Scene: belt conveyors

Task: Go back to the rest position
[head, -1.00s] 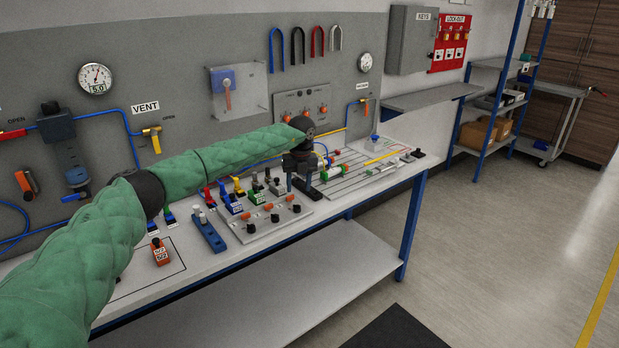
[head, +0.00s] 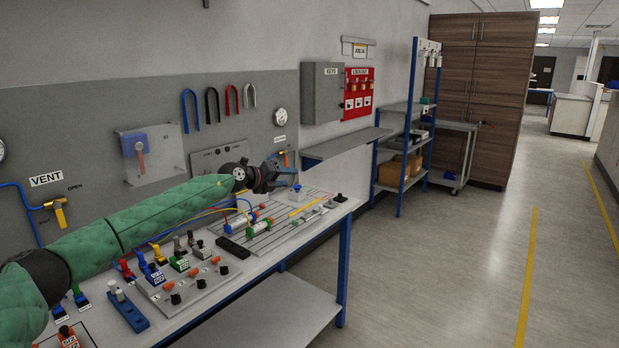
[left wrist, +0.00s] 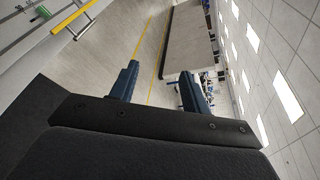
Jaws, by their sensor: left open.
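My left arm, in a green quilted sleeve, reaches in from the left in the head view. Its gripper (head: 284,174) is raised above the far end of the bench, near the back panel. In the left wrist view the two dark blue fingers (left wrist: 158,88) stand wide apart with nothing between them. My right gripper is not in view.
The workbench (head: 250,262) carries several coloured valves (head: 160,268) and a slotted plate (head: 285,222) with fittings. Behind it is the grey panel with a yellow valve (head: 60,214). A shelf rack (head: 405,150) and cart stand beyond. The floor (head: 450,265) at right is clear.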

